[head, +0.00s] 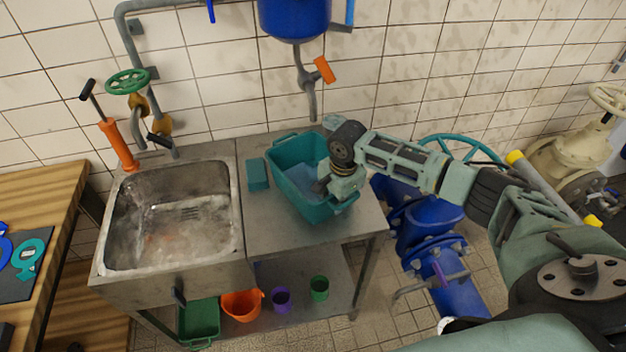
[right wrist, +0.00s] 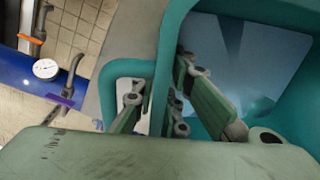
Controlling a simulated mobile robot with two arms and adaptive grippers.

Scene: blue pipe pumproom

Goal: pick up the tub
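The tub (head: 297,200) is a teal open container with a handle at each end. It sits on the metal table beside the sink and looks level. My right gripper (head: 334,185) is at the tub's near right end. In the right wrist view its fingers (right wrist: 165,72) straddle the tub wall, one inside and one outside by the loop handle (right wrist: 118,68). They converge on the wall from both sides and look shut on it. The exact contact is partly hidden by the rim. The tub's inside (right wrist: 235,60) looks blue-grey. My left gripper is not in view.
A teal block (head: 257,174) lies left of the tub on the metal table (head: 262,234). A tap with an orange handle (head: 324,69) hangs above. The sink (head: 172,222) is at left. A blue pipe (head: 440,270) stands right. Several small containers sit on the lower shelf.

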